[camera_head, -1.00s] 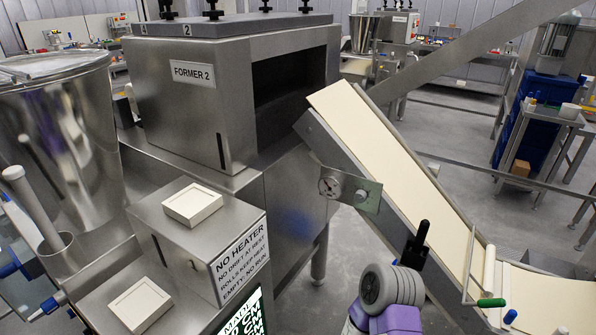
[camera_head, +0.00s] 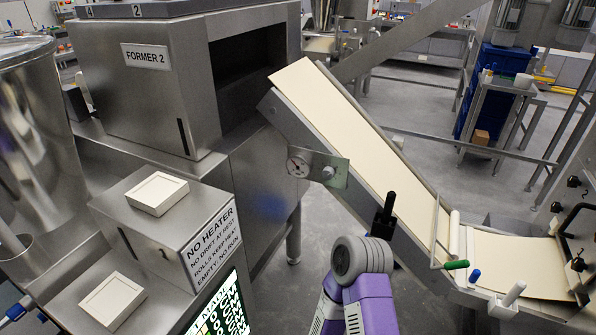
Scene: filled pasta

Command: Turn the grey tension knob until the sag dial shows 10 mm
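The round white sag dial (camera_head: 299,163) sits on a metal plate (camera_head: 341,168) on the side of the sloping conveyor. Its needle is too small to read. The grey tension knob (camera_head: 328,172) is on the same plate, just right of the dial. One purple arm of mine comes up from the bottom middle; I take it as my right arm. Its black gripper (camera_head: 385,208) points upward, right of and below the knob in the picture, apart from it. The fingers overlap edge-on, so their opening is unclear. My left gripper is out of view.
A cream pasta sheet (camera_head: 352,135) runs down the conveyor from the former (camera_head: 150,90). A roller with a green-tipped handle (camera_head: 456,265) lies at its lower end. A labelled box (camera_head: 190,225) with a cream block on top stands at left. Floor shows between the former and conveyor.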

